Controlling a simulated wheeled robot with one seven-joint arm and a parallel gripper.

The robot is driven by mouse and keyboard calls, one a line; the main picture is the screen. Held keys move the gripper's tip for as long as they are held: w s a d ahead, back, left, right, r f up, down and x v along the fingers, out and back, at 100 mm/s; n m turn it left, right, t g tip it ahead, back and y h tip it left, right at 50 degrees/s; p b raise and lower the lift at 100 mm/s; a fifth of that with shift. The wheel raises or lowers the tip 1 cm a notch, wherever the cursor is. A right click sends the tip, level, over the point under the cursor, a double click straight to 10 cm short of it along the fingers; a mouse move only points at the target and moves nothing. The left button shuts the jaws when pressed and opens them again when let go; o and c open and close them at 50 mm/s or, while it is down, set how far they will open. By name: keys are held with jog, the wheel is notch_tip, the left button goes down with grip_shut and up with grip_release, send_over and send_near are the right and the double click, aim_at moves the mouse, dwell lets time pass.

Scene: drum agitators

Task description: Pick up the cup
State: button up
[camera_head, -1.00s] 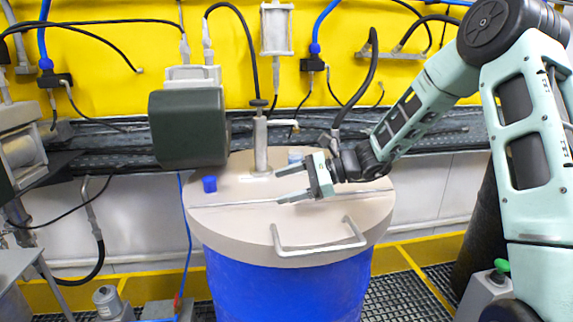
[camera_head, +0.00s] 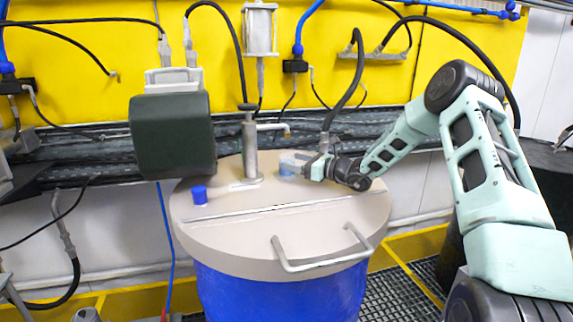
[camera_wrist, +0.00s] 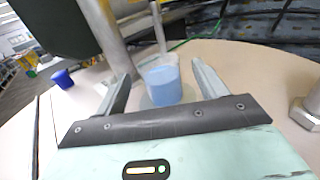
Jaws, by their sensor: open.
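A clear cup with blue contents (camera_wrist: 163,85) stands on the drum lid, between the two fingers of my gripper (camera_wrist: 161,76) in the wrist view. In the head view the cup (camera_head: 288,168) is partly hidden by my gripper (camera_head: 297,166), right of the metal pump post. My gripper is open, with one finger on each side of the cup. I cannot tell whether either finger touches it. A thin grey rod (camera_wrist: 158,27) shows above the cup in the wrist view; I cannot tell whether it enters the cup.
The beige drum lid (camera_head: 330,235) carries a metal post (camera_head: 249,150), a small blue cap (camera_head: 199,195) and a bent handle (camera_head: 320,263) at the front. A dark green box (camera_head: 172,135) hangs at the left. Pipes run behind. The front of the lid is mostly clear.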

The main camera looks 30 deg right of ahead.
aim_at(280, 156)
jog(key=p+x, duration=0.3)
jog(key=x, duration=0.1)
jog(key=shift+a+r, duration=0.15)
jog(key=shift+r, duration=0.2)
jog(key=shift+w+a+f, duration=0.15)
jog(key=shift+w, duration=0.35)
jog(key=c, duration=1.2)
jog(key=shift+o, duration=0.2)
jog(key=shift+r+b, duration=1.15)
jog(key=shift+r, duration=0.6)
jog(key=shift+b+v, duration=3)
jog(key=shift+v, duration=5.95)
